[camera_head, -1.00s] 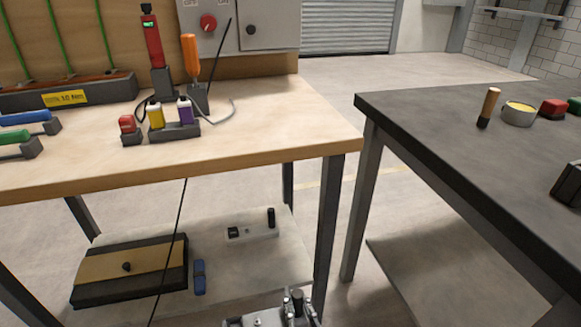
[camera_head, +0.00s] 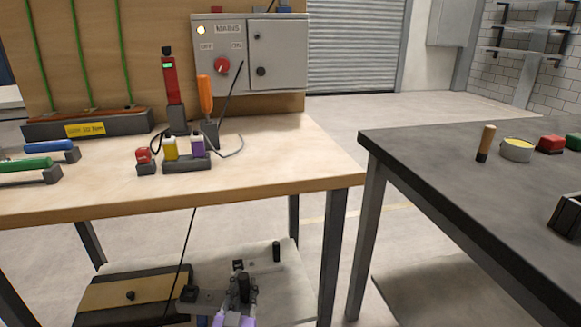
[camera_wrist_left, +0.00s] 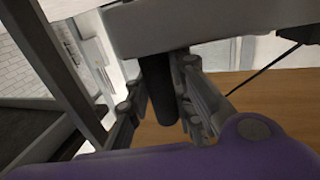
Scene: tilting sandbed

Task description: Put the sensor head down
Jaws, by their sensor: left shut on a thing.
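In the left wrist view the cylinder stands between the fingers of the left gripper (camera_wrist_left: 160,105). My right gripper is not in view.
A thin black cable (camera_head: 187,240) hangs in front. The wooden bench top (camera_head: 290,150) is above, with a leg (camera_head: 332,250) at right. A dark table (camera_head: 440,180) stands further right.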

